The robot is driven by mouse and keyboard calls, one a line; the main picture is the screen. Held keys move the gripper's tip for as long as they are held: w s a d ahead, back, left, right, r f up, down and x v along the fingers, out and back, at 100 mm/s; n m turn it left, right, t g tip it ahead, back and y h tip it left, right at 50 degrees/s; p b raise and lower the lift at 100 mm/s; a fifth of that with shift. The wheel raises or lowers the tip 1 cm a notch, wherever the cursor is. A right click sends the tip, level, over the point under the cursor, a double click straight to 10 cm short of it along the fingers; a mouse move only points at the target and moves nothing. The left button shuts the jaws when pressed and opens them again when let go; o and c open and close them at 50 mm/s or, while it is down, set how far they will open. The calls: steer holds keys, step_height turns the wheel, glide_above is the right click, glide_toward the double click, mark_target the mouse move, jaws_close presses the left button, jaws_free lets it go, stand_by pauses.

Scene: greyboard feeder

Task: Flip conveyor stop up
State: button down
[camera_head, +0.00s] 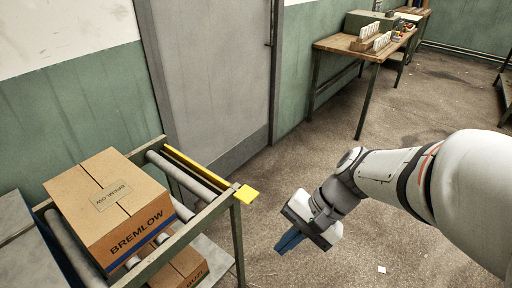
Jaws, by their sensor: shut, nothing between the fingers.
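The conveyor stop (196,165) is a yellow bar along the right-hand end of the roller conveyor (177,240). It appears to lie low, near roller height. My gripper (288,242) has blue fingers that are shut and empty. It hangs in the air to the right of and lower in the picture than the tab, apart from it.
A cardboard box (107,200) marked BREMLOW sits on the rollers. Another box (183,268) is on the shelf below. A grey door (222,75) stands behind. A wooden table (345,44) is at the back right. The floor around my gripper is clear.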

steer(key=w+a+f+m+y+b, duration=0.4)
steer(key=a+f+m+y+b, duration=0.15)
steer(key=f+b, duration=0.3)
steer(key=w+d+f+m+t+y+b, duration=0.2)
steer(key=w+d+f+m+t+b, duration=0.1)
steer(key=w+f+m+t+b, duration=0.4)
steer(key=w+d+f+m+t+y+b, duration=0.2)
steer(key=w+d+f+m+t+b, duration=0.2)
steer(key=w+f+m+t+b, duration=0.3)
steer(key=shift+w+d+f+t+b, duration=0.15)
steer(key=shift+w+f+t+b, duration=0.3)
steer(key=shift+w, duration=0.4)
steer(key=w+a+r+b, duration=0.2)
steer(key=w+a+r, duration=0.4)
steer(key=a, duration=0.1)
steer(key=shift+a+r+b, duration=0.15)
steer(key=shift+a+b, duration=0.15)
steer(key=shift+a, duration=0.05)
